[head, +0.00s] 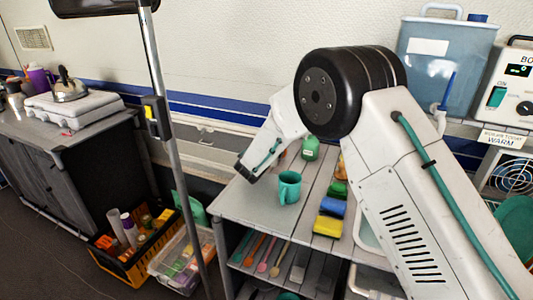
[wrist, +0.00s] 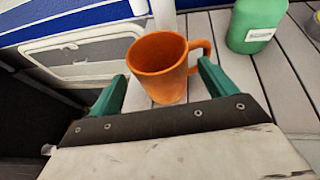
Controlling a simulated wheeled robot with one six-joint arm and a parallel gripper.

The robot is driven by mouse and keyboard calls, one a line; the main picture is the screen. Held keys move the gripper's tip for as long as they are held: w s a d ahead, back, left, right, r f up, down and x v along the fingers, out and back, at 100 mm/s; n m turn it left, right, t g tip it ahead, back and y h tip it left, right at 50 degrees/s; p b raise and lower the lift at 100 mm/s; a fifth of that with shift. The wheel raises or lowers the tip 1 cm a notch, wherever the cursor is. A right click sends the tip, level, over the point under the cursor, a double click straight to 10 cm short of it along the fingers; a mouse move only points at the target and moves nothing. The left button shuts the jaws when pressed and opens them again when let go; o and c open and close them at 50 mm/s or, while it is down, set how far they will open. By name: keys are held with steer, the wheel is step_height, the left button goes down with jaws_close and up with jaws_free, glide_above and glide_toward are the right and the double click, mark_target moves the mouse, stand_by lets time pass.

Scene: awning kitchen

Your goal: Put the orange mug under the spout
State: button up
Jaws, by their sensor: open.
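The orange mug (wrist: 158,68) stands upright on the slatted counter in the wrist view, its handle toward the right. My gripper (wrist: 160,80) is open, with one teal finger on each side of the mug's near part. I cannot tell whether either finger touches it. In the head view my arm reaches over the counter and the orange mug is not clearly visible. The spout (head: 437,110) is low on the front of a blue-grey water container (head: 446,50) at the right back. My arm hides the area below it.
A teal mug (head: 289,187) stands on the counter (head: 248,199). A green bottle (wrist: 257,24) is right of the orange mug. Yellow (head: 328,226), blue (head: 332,207) and green sponges lie farther right. A thin pole (head: 180,150) rises left of the counter.

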steer(key=v, duration=1)
steer(key=shift+s+r, duration=0.15)
steer(key=shift+s, duration=0.15)
steer(key=s+d+r+m+g+h, duration=0.25)
steer(key=d+r+m, duration=0.3)
steer(key=d, duration=0.35)
steer(key=s+d+r+m+g+h, duration=0.1)
steer(key=s+d+r+m+h, duration=0.15)
steer(key=d+r+m, duration=0.5)
steer(key=s+d+r+m+g+h, duration=0.1)
steer(key=s+d+r+m+g, duration=0.15)
steer(key=s+d, duration=0.45)
steer(key=s+d+r+m+g, duration=0.2)
steer(key=s+d+m, duration=0.25)
steer(key=d, duration=0.35)
steer(key=s+d+m+g+y, duration=0.1)
steer(key=s+d+m+g, duration=0.2)
steer(key=s, duration=0.5)
steer(key=s+d+m+g+y, duration=0.1)
steer(key=s+d+m, duration=0.25)
steer(key=s, duration=0.35)
steer(key=s+a+m+y, duration=0.2)
steer(key=s+m+y, duration=0.1)
steer(key=s, duration=0.4)
steer(key=s+a+f+m+y, duration=0.1)
steer(key=s+a+m+y, duration=0.2)
steer(key=s, duration=0.4)
steer(key=shift+s+f+m+g, duration=0.25)
steer(key=shift+f+m+g, duration=0.05)
steer(key=shift+m, duration=0.55)
